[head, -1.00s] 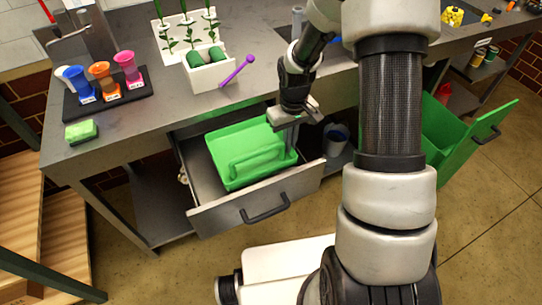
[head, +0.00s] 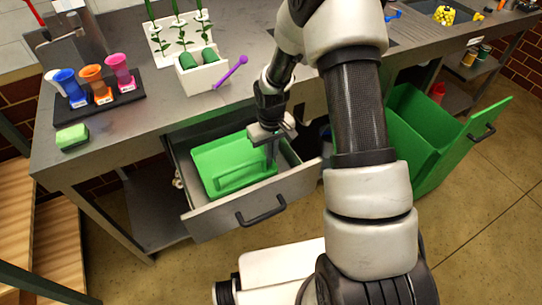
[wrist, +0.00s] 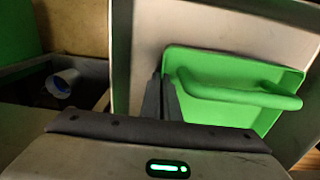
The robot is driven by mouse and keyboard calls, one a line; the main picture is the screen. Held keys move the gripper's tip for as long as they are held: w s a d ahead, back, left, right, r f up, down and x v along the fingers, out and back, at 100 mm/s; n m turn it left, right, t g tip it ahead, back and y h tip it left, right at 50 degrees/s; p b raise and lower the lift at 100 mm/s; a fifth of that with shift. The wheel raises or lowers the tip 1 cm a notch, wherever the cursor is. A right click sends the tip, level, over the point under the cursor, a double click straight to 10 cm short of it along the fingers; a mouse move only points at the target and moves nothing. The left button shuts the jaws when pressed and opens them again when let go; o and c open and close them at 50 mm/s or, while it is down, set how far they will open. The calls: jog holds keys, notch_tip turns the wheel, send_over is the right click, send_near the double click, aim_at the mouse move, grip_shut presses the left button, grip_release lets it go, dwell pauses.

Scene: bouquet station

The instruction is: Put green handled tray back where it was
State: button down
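The green handled tray (head: 205,160) is inside the open drawer (head: 225,216) under the counter, in the head view. It looks roughly level, with its raised handle along the near side. The wrist view shows the tray (wrist: 225,62) and its handle (wrist: 240,95) to the right of my fingers. My gripper (head: 271,160) points down at the tray's right edge. In the wrist view my gripper's fingers (wrist: 161,92) are close together at the tray's side wall and appear shut on it. The exact contact is partly hidden.
The drawer's side walls stand close around the tray. A green bin (head: 425,140) stands open at the right. On the counter are a sponge (head: 72,137), a rack of colored cups (head: 100,112), a white holder (head: 200,75) and a purple tool (head: 230,72).

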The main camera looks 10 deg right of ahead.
jog(key=shift+f, duration=0.2)
jog(key=c, duration=2)
grip_release()
